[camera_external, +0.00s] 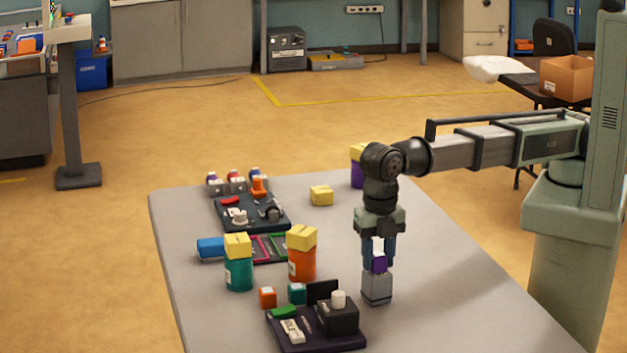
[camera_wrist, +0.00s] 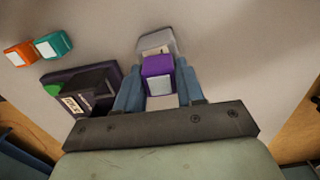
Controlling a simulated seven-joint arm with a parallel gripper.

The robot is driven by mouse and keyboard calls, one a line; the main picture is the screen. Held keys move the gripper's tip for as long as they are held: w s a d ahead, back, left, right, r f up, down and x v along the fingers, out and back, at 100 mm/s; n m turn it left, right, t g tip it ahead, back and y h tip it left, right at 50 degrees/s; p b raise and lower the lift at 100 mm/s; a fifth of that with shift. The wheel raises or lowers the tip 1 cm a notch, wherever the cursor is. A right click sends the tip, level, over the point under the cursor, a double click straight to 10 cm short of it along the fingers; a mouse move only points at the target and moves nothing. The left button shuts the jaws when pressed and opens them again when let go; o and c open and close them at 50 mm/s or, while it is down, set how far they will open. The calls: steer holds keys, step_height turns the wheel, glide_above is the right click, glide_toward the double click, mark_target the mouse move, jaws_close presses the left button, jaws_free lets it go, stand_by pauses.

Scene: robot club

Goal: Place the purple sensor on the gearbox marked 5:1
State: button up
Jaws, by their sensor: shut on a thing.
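The purple sensor (camera_external: 379,262) is a small cube with a pale face. My gripper (camera_external: 378,256) points down and is shut on it, with a finger on each side. In the wrist view the purple sensor (camera_wrist: 157,66) sits between the two blue-grey fingers (camera_wrist: 158,90). A grey block (camera_external: 376,288), which looks like a gearbox, stands on the table directly below the sensor. It shows partly behind the sensor in the wrist view (camera_wrist: 153,42). I cannot tell whether sensor and block touch. I cannot read a 5:1 mark on it.
A dark tray (camera_external: 290,342) with a black box stands left of the grey block. Orange (camera_external: 267,297) and teal (camera_external: 297,293) cubes lie behind it. Yellow-topped teal (camera_external: 238,270) and orange (camera_external: 302,262) canisters stand further left. The table (camera_external: 440,300) is clear to the right.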

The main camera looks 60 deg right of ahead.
mark_target(378, 253)
steer(key=shift+f, duration=0.1)
steer(key=o, duration=1)
step_height(378, 253, up, 12)
steer(key=shift+r, duration=0.15)
stand_by(0.5)
